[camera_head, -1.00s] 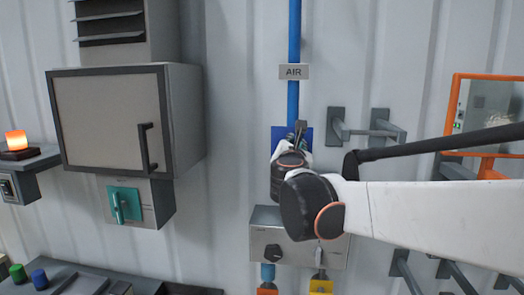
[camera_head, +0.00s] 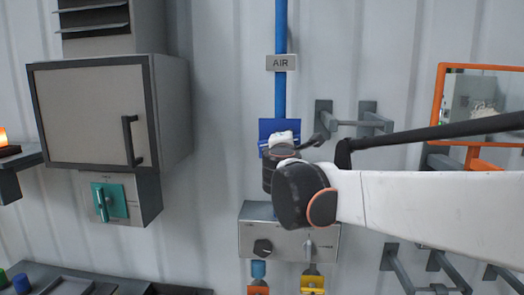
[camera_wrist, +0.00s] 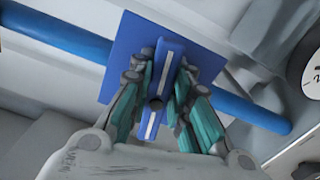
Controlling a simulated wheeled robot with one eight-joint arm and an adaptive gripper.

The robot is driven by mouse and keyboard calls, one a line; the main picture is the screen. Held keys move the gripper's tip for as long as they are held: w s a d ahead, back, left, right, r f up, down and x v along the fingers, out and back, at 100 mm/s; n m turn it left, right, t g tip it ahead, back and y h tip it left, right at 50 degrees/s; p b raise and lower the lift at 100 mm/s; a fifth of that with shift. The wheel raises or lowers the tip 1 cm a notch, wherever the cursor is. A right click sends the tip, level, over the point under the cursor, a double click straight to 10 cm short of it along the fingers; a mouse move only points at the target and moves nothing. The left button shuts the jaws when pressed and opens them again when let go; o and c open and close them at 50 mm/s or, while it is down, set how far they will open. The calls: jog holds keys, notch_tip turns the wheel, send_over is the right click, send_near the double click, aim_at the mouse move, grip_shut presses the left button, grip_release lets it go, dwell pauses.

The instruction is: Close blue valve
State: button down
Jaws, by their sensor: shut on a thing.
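The blue valve has a square blue plate (camera_wrist: 128,42) on the blue pipe (camera_wrist: 60,38). Its blue handle (camera_wrist: 170,62), with a white stripe, lies between the fingers of my gripper (camera_wrist: 161,88) in the wrist view. The gripper is shut on this handle. The handle lies roughly crosswise to the pipe. In the head view the blue plate (camera_head: 266,126) shows below the AIR sign (camera_head: 281,62). My wrist and hand hide the handle there.
A grey cabinet (camera_head: 90,115) with a teal switch (camera_head: 108,201) hangs left. A grey control box (camera_head: 290,240) sits below the valve. Grey wall brackets (camera_head: 350,122) and an orange-framed panel (camera_head: 442,95) are at right.

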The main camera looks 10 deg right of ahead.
jog(key=shift+s+a+m, duration=0.2)
jog(key=shift+s+m, duration=0.1)
jog(key=shift+m, duration=0.7)
jog(key=shift+f, duration=0.1)
jog(key=c, duration=1.5)
grip_release()
jog(key=shift+a, duration=0.15)
jog(key=v, duration=1.1)
jog(key=shift+s, duration=0.1)
